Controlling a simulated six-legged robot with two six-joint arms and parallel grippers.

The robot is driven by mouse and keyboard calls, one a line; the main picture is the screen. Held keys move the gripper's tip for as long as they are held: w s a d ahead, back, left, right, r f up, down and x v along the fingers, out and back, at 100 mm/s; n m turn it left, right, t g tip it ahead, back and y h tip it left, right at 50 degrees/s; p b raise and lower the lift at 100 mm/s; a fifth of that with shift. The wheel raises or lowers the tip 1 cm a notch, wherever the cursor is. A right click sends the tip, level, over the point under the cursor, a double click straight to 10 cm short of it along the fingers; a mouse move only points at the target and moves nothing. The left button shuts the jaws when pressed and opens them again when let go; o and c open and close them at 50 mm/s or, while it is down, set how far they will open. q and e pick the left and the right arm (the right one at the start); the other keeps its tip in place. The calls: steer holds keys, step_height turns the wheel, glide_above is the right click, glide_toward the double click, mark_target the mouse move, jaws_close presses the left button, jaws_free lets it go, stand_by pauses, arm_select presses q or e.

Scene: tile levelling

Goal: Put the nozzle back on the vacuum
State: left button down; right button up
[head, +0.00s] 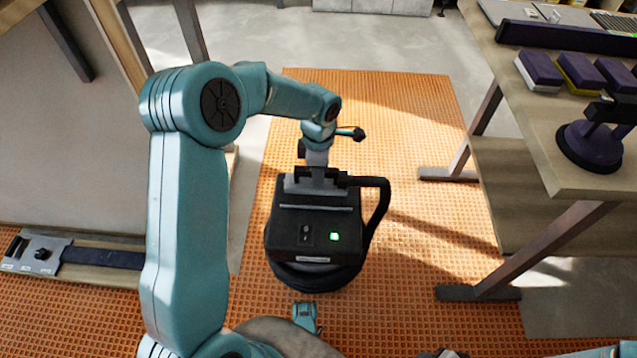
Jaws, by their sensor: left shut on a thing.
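The vacuum (290,232) is a dark boxy unit on a round black base. It stands upright on the orange grid mat, with a lit green button on its top. A thick black hose (382,205) loops up its right side and bends in toward the back of the top. My left gripper (318,180) points down at the back edge of the vacuum's top. It is shut on the dark nozzle (343,181) at the hose end. The fingers hide part of the nozzle, and I cannot tell whether it is seated.
The orange mat (420,130) is clear behind and right of the vacuum. A wooden table (590,180) at right bears purple-topped blocks (540,70) and a dark suction cup tool (590,145). Its metal legs reach the floor. A board with a dark strip (100,258) lies at left.

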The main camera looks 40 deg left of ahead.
arm_select(q)
step_height(320, 180, down, 4)
steer(key=shift+f+b, duration=0.15)
steer(key=shift+b, duration=0.45)
arm_select(e)
steer(key=shift+w+d+f, duration=0.1)
steer(key=shift+w+f, duration=0.35)
steer(key=shift+f, duration=0.35)
arm_select(q)
steer(key=shift+f, duration=0.1)
steer(key=c, duration=0.9)
jaws_free()
arm_select(e)
steer(key=shift+w+f, duration=0.1)
steer(key=shift+f, duration=0.05)
arm_select(q)
step_height(320, 180, up, 11)
steer(key=p, duration=0.5)
steer(key=shift+r, duration=0.75)
arm_select(e)
steer(key=r, duration=0.1)
steer(key=s+r, duration=0.1)
steer(key=r, duration=0.1)
steer(key=a+r, duration=0.1)
steer(key=r, duration=0.1)
steer(key=shift+s, duration=0.4)
arm_select(q)
steer(key=shift+s+f, duration=0.1)
